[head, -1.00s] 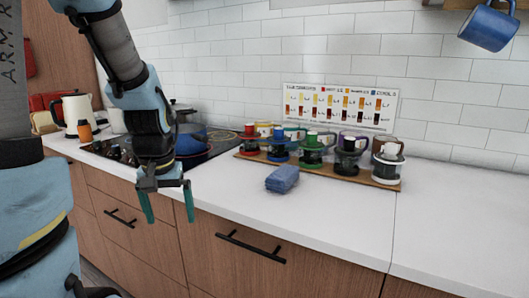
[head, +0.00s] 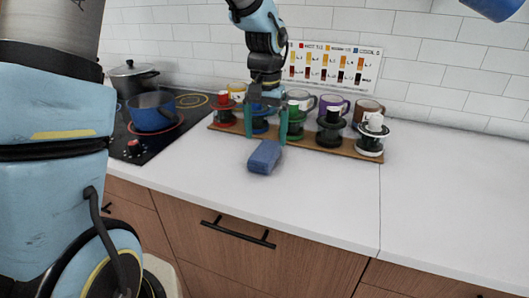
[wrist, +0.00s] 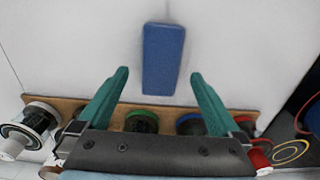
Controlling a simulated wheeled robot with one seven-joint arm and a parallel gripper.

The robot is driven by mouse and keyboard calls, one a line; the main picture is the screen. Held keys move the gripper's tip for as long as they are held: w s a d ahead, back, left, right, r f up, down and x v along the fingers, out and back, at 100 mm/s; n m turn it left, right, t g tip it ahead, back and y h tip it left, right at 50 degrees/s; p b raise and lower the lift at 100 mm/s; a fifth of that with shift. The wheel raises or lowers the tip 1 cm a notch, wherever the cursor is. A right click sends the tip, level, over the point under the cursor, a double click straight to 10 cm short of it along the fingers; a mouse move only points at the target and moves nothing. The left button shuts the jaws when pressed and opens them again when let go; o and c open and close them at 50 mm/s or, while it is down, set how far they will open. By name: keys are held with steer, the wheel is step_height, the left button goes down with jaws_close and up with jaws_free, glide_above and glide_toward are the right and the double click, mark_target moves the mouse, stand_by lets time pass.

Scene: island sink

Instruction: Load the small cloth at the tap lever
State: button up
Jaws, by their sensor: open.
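The small blue cloth (head: 264,157), a folded block, lies on the white counter in front of the wooden rack. It also shows in the wrist view (wrist: 164,50), beyond and between my green fingertips. My gripper (head: 267,140) is open and empty, pointing down, with its fingers apart just behind the cloth in the head view. It also shows open in the wrist view (wrist: 159,75). Whether a finger touches the cloth I cannot tell, but none closes on it. No tap lever shows in either view.
The black hob (head: 140,148) at left carries a blue pan (head: 152,113) and a dark pot (head: 133,77). The counter at right is clear.

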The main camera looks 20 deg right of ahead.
mark_target(265, 149)
steer(key=shift+w+f+p, duration=0.1)
steer(key=shift+f+p, duration=0.95)
steer(key=shift+f, duration=1.85)
steer(key=shift+r, duration=0.15)
steer(key=c, duration=1.4)
